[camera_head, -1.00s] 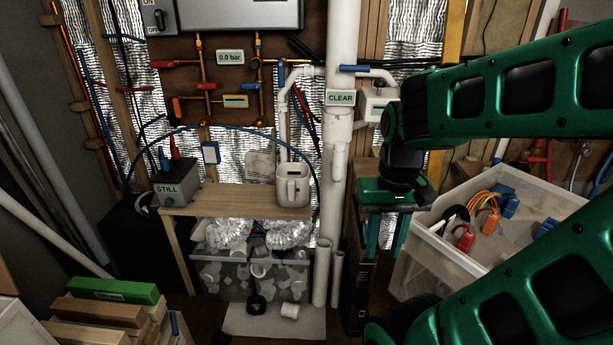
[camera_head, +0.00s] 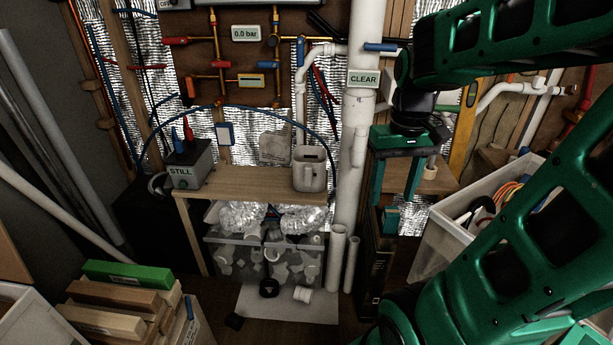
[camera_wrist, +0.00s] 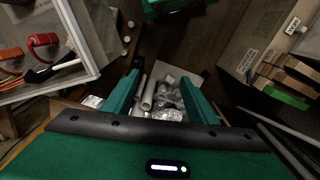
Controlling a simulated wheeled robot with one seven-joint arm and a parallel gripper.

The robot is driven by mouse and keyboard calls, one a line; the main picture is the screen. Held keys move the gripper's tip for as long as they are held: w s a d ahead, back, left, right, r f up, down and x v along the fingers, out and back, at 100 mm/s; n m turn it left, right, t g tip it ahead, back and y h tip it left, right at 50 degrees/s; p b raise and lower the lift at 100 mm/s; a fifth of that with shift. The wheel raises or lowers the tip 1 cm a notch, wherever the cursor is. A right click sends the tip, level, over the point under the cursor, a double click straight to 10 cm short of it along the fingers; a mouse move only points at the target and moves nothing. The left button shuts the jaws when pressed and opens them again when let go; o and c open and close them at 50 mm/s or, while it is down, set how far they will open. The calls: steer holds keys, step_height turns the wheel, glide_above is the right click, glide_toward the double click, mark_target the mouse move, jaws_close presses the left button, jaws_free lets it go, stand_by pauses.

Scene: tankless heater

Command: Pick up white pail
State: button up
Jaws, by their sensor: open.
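The white pail (camera_head: 309,172) stands upright on the wooden bench (camera_head: 240,184), towards its right end, in front of the silver-lined wall. It looks off-white with a handle loop at its front. My gripper (camera_head: 392,203) points down to the right of the pail, beyond the white vertical pipe in the picture, with its two green fingers spread and empty. In the wrist view my gripper (camera_wrist: 161,80) is also open, with nothing between its fingers close up. I cannot make out the pail in the wrist view.
A thick white pipe (camera_head: 358,130) rises right of the pail. A grey STILL box (camera_head: 188,168) sits at the bench's left end. A clear bin (camera_head: 235,258) of fittings is under the bench. A pale crate (camera_head: 440,245) stands at right, and stacked wood (camera_head: 110,310) lies front left.

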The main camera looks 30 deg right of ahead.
steer(key=w+d+r+n, duration=0.1)
steer(key=w+d+n, duration=0.1)
steer(key=w, duration=0.5)
steer(key=w+d+n, duration=0.2)
steer(key=w, duration=0.5)
steer(key=n, duration=1.1)
glide_above(307, 165)
step_height(307, 165, down, 18)
steer(key=shift+r, duration=0.1)
steer(key=shift+w+f+n, duration=0.15)
steer(key=shift+f+n, duration=0.15)
steer(key=shift+f, duration=0.25)
step_height(307, 165, down, 5)
steer(key=shift+r, duration=0.1)
steer(key=shift+s+d+f, duration=0.1)
steer(key=shift+d+f, duration=0.05)
steer(key=shift+f, duration=1.2)
steer(key=shift+s+d+f, duration=0.1)
steer(key=shift+f, duration=1.2)
steer(key=c, duration=1.3)
